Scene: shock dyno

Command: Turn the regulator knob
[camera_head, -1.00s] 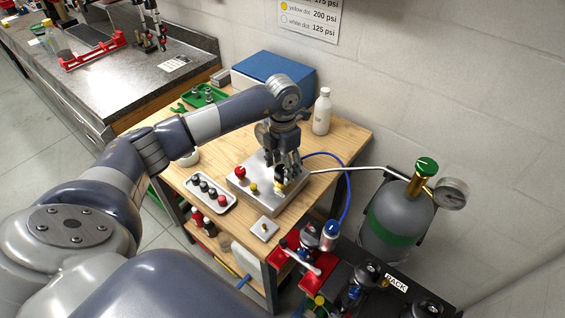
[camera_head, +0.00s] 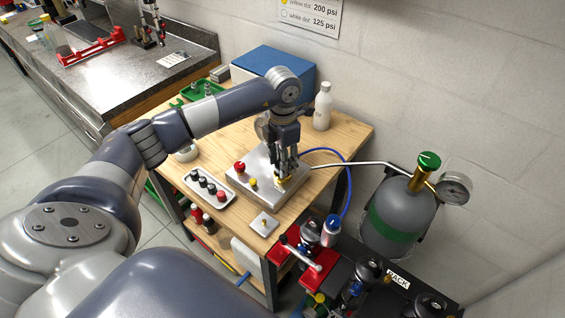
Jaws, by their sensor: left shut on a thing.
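My left gripper (camera_head: 283,178) points down at the right part of the panel and is shut on a brass-coloured knob (camera_head: 283,182), which I take for the regulator knob. The fingers hide most of that knob, so I cannot tell how far it is turned. My right gripper is not in view.
A tray (camera_head: 209,190) of dark and red-topped pieces and a small metal plate (camera_head: 264,224) lie on the table. A white bottle (camera_head: 322,108) and blue box (camera_head: 272,68) stand behind. A grey gas cylinder (camera_head: 398,220) with gauge stands right, joined by hoses.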

